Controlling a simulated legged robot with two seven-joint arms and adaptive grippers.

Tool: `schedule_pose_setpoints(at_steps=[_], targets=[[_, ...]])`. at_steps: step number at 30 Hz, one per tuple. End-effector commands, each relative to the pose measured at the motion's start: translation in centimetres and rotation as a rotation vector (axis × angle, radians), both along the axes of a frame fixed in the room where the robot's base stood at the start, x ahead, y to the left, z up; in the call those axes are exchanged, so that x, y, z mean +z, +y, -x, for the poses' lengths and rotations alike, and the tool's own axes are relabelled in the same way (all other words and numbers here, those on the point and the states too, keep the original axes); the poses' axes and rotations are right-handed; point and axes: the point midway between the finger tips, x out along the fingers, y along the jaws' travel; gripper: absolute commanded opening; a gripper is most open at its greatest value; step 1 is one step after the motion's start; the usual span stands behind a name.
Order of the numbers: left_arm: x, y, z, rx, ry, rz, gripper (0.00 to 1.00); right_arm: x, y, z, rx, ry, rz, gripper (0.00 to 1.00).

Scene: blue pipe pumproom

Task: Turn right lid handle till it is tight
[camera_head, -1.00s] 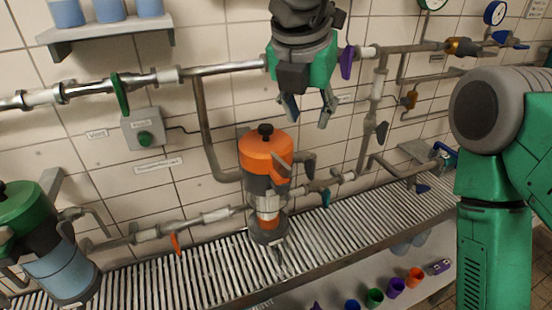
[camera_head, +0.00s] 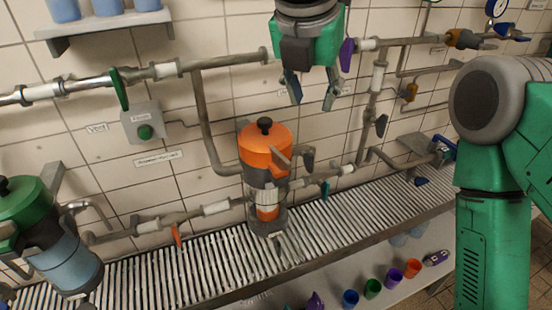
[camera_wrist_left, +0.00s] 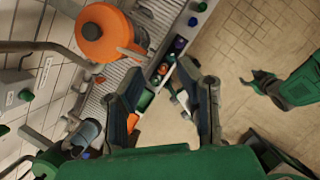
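The right vessel (camera_head: 267,198) stands on the slatted grate, with an orange lid (camera_head: 265,146) topped by a black knob handle (camera_head: 265,124). An orange lever (camera_head: 280,160) slopes down on the lid's right side. My left gripper (camera_head: 311,100) is open and empty, above and to the right of the lid in the head view, apart from it. In the left wrist view, the lid (camera_wrist_left: 112,40) and knob (camera_wrist_left: 91,31) are up and left of my open left gripper (camera_wrist_left: 165,78).
A green-lidded vessel (camera_head: 25,210) stands at the left. Wall pipes with coloured valve levers, such as a green one (camera_head: 119,89), run behind. A push-button box (camera_head: 145,128) is on the wall. Several coloured cups, including a blue one (camera_head: 350,298), stand on a lower shelf.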

Motion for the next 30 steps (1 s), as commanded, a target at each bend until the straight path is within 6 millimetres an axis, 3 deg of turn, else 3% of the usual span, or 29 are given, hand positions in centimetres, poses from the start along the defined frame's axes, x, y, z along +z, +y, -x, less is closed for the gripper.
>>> schedule_pose_setpoints(at_steps=[9, 15, 30], targets=[[6.2, 1.0, 2.2, 0.001, -0.002, 0.003, 0.3, 0.0, 0.0, 0.0, 0.0, -0.001, 0.0, 0.4], [9.0, 1.4, 3.1, 0.002, -0.001, 0.001, 0.3, 0.0, 0.0, -0.1, 0.0, 0.0, 0.0, 0.4], [10.0, 1.6, 3.2, 0.002, -0.01, 0.001, 0.3, -0.1, 0.0, -0.4, 0.0, 0.0, 0.0, 0.4]])
